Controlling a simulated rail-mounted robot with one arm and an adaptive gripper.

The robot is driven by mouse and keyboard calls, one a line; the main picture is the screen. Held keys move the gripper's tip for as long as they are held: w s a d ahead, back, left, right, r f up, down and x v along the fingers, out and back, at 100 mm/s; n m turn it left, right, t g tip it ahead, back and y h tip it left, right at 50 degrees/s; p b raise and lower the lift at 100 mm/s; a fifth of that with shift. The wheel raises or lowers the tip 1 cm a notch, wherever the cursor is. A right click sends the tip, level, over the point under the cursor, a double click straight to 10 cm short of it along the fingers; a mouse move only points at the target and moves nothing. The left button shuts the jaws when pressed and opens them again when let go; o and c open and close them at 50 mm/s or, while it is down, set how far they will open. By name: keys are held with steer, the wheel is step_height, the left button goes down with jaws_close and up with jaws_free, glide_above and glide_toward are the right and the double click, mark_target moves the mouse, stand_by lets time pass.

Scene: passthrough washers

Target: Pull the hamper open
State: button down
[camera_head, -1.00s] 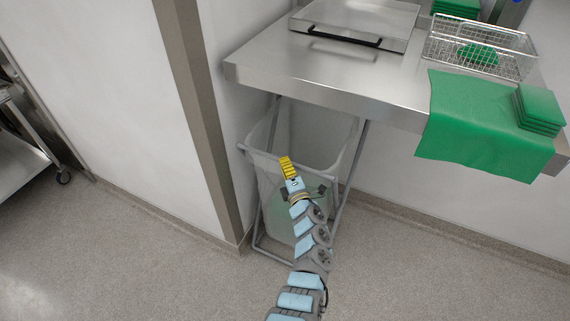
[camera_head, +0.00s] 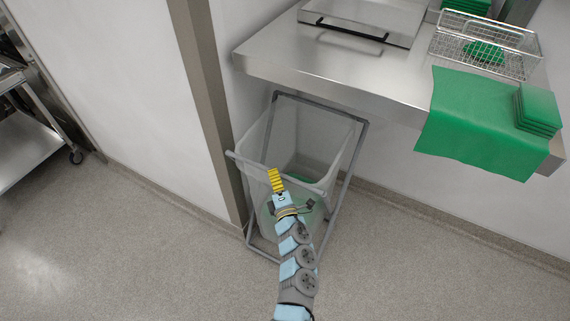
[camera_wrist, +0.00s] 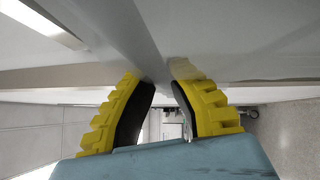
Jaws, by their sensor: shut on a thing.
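The hamper is a translucent white bag (camera_head: 318,150) on a grey tube frame (camera_head: 350,160), standing on the floor under the left end of the steel table. Green material shows inside the bag. My gripper (camera_head: 273,172) is at the hamper's front top bar (camera_head: 245,161). In the wrist view my yellow fingers (camera_wrist: 160,85) close around the grey bar (camera_wrist: 140,40), one finger on each side. The exact contact at the fingertips is partly hidden. The hamper's lower front is partly behind my arm.
The steel table (camera_head: 290,65) overhangs the hamper's rear. It holds a lidded tray (camera_head: 375,20), a wire basket (camera_head: 480,50) and green cloths (camera_head: 470,120). A wall post (camera_head: 200,90) stands close to the hamper's left. The floor in front (camera_head: 150,260) is clear.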

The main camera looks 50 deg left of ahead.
steer(key=s+d, duration=0.4)
steer(key=s, duration=0.8)
steer(key=s+d, duration=0.4)
steer(key=s, duration=0.8)
steer(key=shift+s+r+b, duration=0.15)
steer(key=shift+s+b, duration=0.2)
steer(key=shift+s, duration=0.05)
steer(key=shift+d, duration=0.1)
steer(key=c, duration=1)
jaws_free()
steer(key=shift+s, duration=0.1)
steer(key=v, duration=1.2)
